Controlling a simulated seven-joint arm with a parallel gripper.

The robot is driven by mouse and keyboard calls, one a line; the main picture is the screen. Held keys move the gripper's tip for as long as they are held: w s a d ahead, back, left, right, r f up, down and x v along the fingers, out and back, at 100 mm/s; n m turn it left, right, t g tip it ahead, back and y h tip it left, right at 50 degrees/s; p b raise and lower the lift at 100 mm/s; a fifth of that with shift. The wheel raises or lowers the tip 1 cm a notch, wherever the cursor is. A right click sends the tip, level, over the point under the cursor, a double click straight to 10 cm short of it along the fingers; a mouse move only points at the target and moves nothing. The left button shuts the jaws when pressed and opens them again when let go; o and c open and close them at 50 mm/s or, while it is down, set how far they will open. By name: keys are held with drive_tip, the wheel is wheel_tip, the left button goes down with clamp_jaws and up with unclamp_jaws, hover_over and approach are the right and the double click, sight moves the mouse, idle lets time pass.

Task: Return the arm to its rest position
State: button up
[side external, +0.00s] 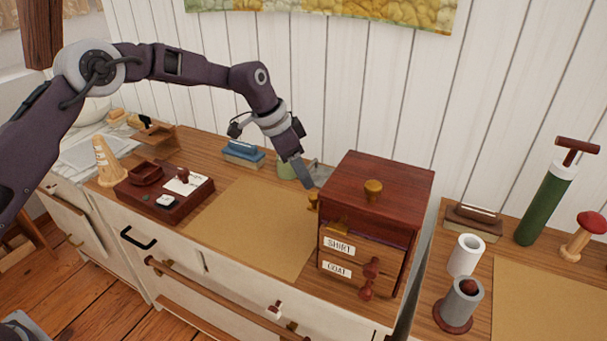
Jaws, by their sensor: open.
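My gripper (304,174) hangs at the end of my arm, pointing down just left of the dark red wooden cabinet (405,190). It is above the back part of the dresser top. Its fingers are seen nearly edge-on, and no object shows between them. The arm reaches in from the left, arching over the dresser. The cabinet has drawer fronts labelled SHIRT (339,246) and COAT (337,269), and a brass knob (374,187) on its top. Another brass piece (313,202) shows at its left side, close below the fingertips.
A dark red tray (177,214) with small items, a wooden cone (106,164) and a blue-topped block (243,152) stand left. A green cup (285,168) is beside the gripper. A green cylinder (544,207) and white cylinder (466,255) stand right. The tan mat (250,225) is clear.

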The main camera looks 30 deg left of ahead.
drive_tip(key=s+a+r+n+t+y, duration=0.15)
drive_tip(key=s+a+r, duration=0.25)
drive_tip(key=s+r, duration=0.65)
drive_tip(key=s+a+r+n+y, duration=0.1)
drive_tip(key=s+a+r+n, duration=0.2)
drive_tip(key=s+r, duration=0.7)
drive_tip(key=s+a+f+n, duration=0.2)
drive_tip(key=s, duration=0.9)
drive_tip(key=s+a+f+n, duration=0.2)
drive_tip(key=s+a+f, duration=0.1)
drive_tip(key=s, duration=0.8)
drive_tip(key=shift+s+t+y, duration=0.2)
drive_tip(key=shift+t+y, duration=0.15)
drive_tip(key=shift+t, duration=0.1)
drive_tip(key=shift+r+n, duration=0.1)
drive_tip(key=shift+n, duration=0.15)
